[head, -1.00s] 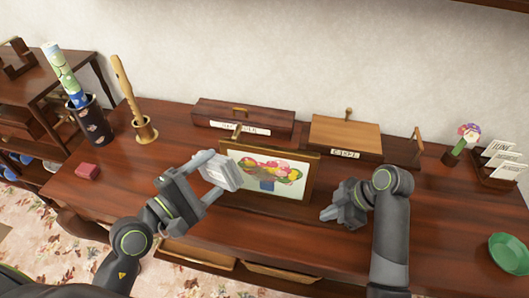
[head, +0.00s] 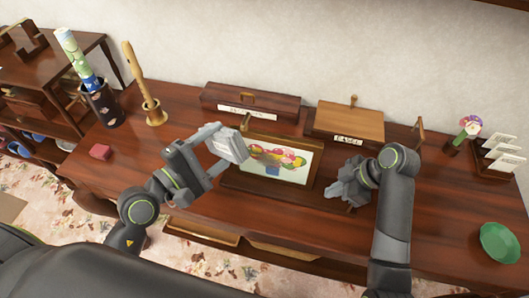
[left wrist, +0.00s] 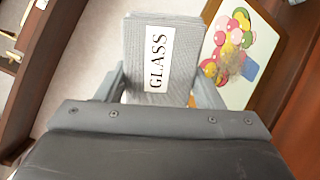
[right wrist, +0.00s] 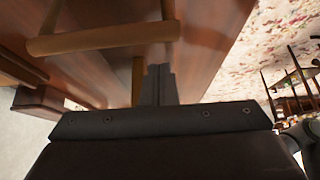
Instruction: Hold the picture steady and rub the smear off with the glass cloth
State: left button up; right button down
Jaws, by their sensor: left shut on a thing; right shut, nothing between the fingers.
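The framed picture (head: 290,163) of colourful balloons stands on a wooden base on the desk. In the left wrist view, a brownish smear (left wrist: 236,62) lies over the balloons of the picture (left wrist: 210,90). My left gripper (head: 228,147) is shut on the grey glass cloth (head: 236,149), a folded pad labelled GLASS (left wrist: 135,45). The cloth is at the picture's left edge; I cannot tell whether it touches. My right gripper (head: 343,190) is shut and empty, just right of the frame. Its closed fingers show in the right wrist view (right wrist: 160,82).
Behind the picture are a dark lidded box (head: 250,101) and a lighter wooden box (head: 348,121). A red block (head: 100,152), a flute on a stand (head: 153,108) and a dark pot (head: 101,105) are left. A green bowl (head: 500,243) is right.

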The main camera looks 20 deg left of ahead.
aim_at(215, 137)
pick_arm(q)
jog(key=shift+r+p, duration=0.6)
jog(key=shift+r, duration=0.35)
pick_arm(e)
jog(key=shift+r, duration=0.9)
pick_arm(q)
jog(key=shift+f, duration=0.1)
pick_arm(e)
jog(key=shift+w+d+r, duration=0.1)
jog(key=shift+d+r, duration=0.2)
jog(key=shift+r, duration=0.1)
pick_arm(q)
jog(key=shift+r+p, duration=0.75)
jog(key=shift+r, duration=0.05)
notch_tip(215, 137, up, 4)
jog(key=p, duration=0.3)
jog(key=shift+p, duration=0.4)
pick_arm(e)
jog(key=v, duration=1.1)
